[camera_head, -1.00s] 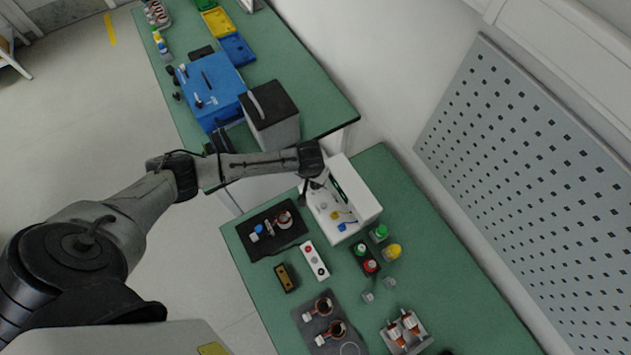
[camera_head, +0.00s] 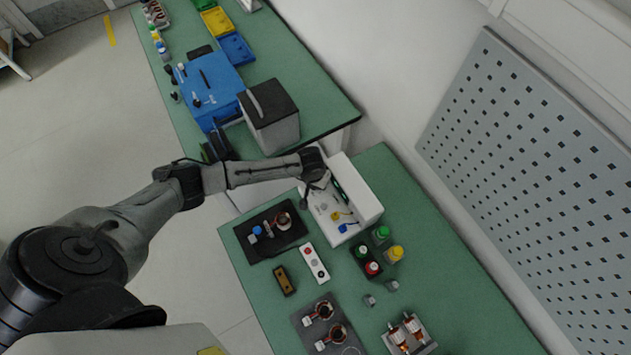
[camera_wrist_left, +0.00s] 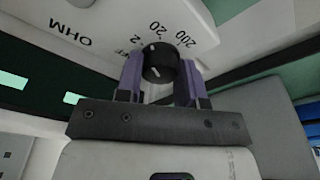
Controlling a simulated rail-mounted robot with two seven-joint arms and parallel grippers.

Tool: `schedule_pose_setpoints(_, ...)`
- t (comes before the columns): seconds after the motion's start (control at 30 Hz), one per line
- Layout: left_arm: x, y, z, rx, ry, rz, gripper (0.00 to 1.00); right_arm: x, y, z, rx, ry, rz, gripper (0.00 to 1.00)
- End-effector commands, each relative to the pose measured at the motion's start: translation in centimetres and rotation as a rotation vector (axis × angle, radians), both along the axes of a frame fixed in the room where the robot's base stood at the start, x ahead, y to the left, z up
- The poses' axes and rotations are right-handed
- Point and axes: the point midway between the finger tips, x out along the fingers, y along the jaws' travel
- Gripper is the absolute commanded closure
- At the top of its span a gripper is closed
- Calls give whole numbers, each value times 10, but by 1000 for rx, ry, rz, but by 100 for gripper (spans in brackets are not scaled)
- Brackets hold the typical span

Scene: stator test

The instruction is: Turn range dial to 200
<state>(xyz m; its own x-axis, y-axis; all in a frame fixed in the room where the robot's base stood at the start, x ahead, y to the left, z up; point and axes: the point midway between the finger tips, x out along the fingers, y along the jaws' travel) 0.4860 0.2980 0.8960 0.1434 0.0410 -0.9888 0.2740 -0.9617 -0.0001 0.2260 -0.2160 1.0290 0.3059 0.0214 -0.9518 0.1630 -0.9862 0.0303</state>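The range dial (camera_wrist_left: 160,63) is a round black knob with a white mark, on the white meter face in the left wrist view. The labels OHM, 2, 20 and 200 show around it; the one at the left is partly hidden. My left gripper (camera_wrist_left: 161,80) has its purple fingers on both sides of the dial and appears shut on it, with no clear gap. In the head view the white meter box (camera_head: 365,205) stands on the near bench, and my left gripper (camera_head: 318,185) is over its left end. My right gripper is not in view.
A black tray (camera_head: 262,247), a white button box (camera_head: 314,263) and red, green and yellow buttons (camera_head: 383,233) lie close to the meter. A blue case (camera_head: 213,85) and a dark-topped box (camera_head: 270,115) stand on the far bench.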

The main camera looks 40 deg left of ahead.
Motion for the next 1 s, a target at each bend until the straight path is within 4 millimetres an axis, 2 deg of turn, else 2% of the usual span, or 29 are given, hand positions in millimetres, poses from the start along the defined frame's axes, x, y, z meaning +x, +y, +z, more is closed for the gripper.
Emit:
schedule_pose_setpoints(0.13,0,0,0,0,0,0,80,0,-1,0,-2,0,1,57)
schedule_pose_setpoints(0.33,0,1,1,1,0,-65,80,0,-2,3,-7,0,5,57)
schedule_pose_setpoints(0.63,1,1,1,0,-1,-474,80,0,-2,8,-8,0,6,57)
schedule_pose_setpoints(1.0,1,-1,-1,-2,-2,-977,80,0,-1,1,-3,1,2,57)
